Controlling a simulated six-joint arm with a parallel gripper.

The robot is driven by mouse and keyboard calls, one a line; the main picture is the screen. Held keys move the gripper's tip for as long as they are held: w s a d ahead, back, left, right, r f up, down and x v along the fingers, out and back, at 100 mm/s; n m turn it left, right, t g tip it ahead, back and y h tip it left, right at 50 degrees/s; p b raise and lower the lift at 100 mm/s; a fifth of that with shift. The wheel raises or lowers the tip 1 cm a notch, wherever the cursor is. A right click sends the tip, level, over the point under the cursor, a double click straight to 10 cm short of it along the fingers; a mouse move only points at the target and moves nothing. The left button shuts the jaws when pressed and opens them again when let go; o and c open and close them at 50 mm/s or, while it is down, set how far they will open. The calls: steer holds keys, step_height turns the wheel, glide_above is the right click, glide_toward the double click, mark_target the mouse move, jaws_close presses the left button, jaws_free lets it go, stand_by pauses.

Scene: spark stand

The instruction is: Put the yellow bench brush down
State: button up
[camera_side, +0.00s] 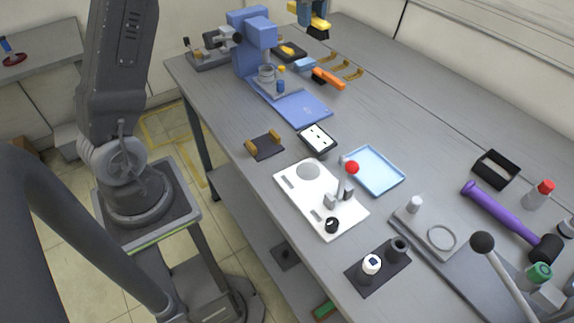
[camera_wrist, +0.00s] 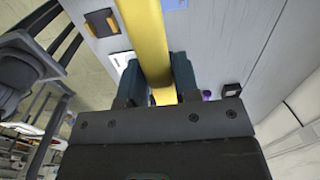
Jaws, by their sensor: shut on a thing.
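The yellow bench brush (camera_side: 320,22) is at the top of the side view, with its dark bristles facing down, over the far end of the bench. In the wrist view its yellow handle (camera_wrist: 146,38) runs up between the two dark fingers of my gripper (camera_wrist: 157,82). My gripper is shut on it. In the side view only a small part of my gripper (camera_side: 304,14) shows at the top edge. The brush looks held above the bench (camera_side: 400,85), but the exact gap is hard to tell.
A blue press (camera_side: 256,45), orange-handled tool (camera_side: 328,77) and brass hooks (camera_side: 345,68) stand near the far end. A light-blue tray (camera_side: 374,171), white plate fixture (camera_side: 318,197) and purple mallet (camera_side: 497,207) lie nearer. The bench right of the hooks is clear.

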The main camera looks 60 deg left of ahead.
steer(key=s+d, duration=0.2)
steer(key=s, duration=0.9)
steer(key=s+d, duration=0.2)
steer(key=s, duration=0.9)
step_height(320, 180, down, 11)
steer(key=w+d+f, duration=0.1)
steer(key=d+f, duration=0.1)
steer(key=d, duration=0.1)
steer(key=w+d+f, duration=0.1)
steer(key=d+f, duration=0.2)
steer(key=d, duration=0.1)
steer(key=w+d+f, duration=0.2)
steer(key=d, duration=0.1)
steer(key=shift+d+f, duration=0.2)
steer(key=shift+d, duration=0.15)
steer(key=shift+f, duration=2.05)
steer(key=shift+f, duration=0.15)
steer(key=o, duration=0.9)
steer(key=shift+c, duration=0.2)
